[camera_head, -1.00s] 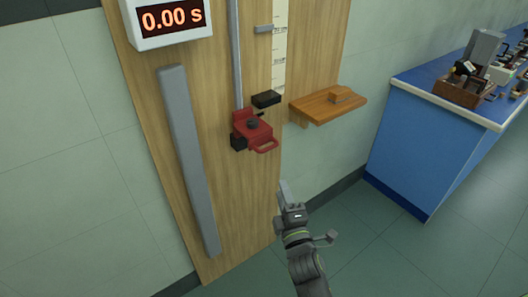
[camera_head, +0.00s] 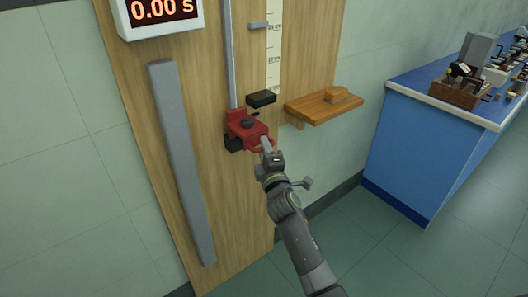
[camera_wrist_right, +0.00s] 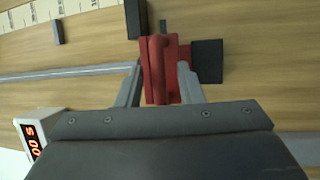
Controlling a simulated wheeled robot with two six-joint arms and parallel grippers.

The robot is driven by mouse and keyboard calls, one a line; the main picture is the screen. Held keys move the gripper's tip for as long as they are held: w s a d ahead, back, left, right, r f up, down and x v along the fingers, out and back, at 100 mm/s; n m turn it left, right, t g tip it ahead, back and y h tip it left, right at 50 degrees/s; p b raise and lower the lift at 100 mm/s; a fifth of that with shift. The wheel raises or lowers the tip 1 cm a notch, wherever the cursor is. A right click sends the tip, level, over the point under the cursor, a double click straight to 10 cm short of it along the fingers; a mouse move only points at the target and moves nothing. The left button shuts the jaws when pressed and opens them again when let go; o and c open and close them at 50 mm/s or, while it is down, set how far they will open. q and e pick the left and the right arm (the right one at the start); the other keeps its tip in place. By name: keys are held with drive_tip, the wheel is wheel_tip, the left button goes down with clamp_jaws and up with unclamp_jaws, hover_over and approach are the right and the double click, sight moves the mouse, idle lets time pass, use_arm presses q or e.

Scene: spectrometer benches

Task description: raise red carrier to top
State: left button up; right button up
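The red carrier (camera_head: 243,128) sits low on the vertical metal rail (camera_head: 230,60) of the wooden board, with a handle loop on its front. My right gripper (camera_head: 266,146) is at the handle's front. In the right wrist view the fingers of the gripper (camera_wrist_right: 160,74) are spread on either side of the red handle (camera_wrist_right: 156,68), with a gap visible at the sides. The carrier's dark block (camera_wrist_right: 207,61) is beyond the right finger. My left gripper is not in view.
A black block (camera_head: 261,98) is just above the carrier and a grey stop (camera_head: 259,25) is higher, beside the scale (camera_head: 274,60). A wooden shelf (camera_head: 325,107) juts out at right. A timer (camera_head: 160,12) shows 0.00 s. A blue bench (camera_head: 420,140) stands further right.

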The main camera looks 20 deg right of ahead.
drive_tip(key=shift+w+r, duration=0.1)
drive_tip(key=shift+w, duration=0.35)
clamp_jaws()
